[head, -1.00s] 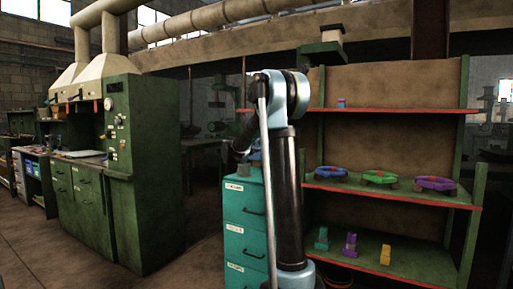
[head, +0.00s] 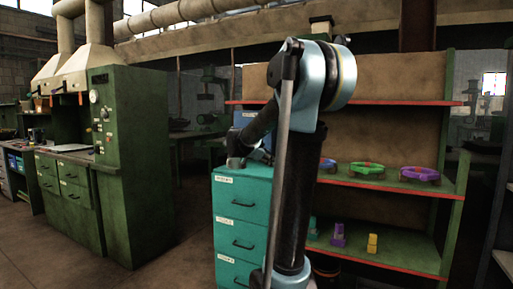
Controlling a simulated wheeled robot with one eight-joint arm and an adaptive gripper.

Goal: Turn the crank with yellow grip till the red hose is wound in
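I cannot make out a crank with a yellow grip in the head view. A dark round shape with a trace of red (head: 326,268) lies low behind my arm, under the bottom shelf board. It is too dark and too covered to tell whether it is the red hose. My own arm stands upright in the middle of the view, with a pale blue joint at its top and a dark link bent down to the left. I see no gripper fingers, so my gripper is out of sight or hidden.
A teal drawer cabinet (head: 242,225) stands directly left of my arm. Behind and right is a green shelf unit with red edges (head: 400,262), holding coloured rings (head: 419,174) and small blocks (head: 372,243). A green hooded bench (head: 140,170) stands left. Floor (head: 180,250) between bench and cabinet is clear.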

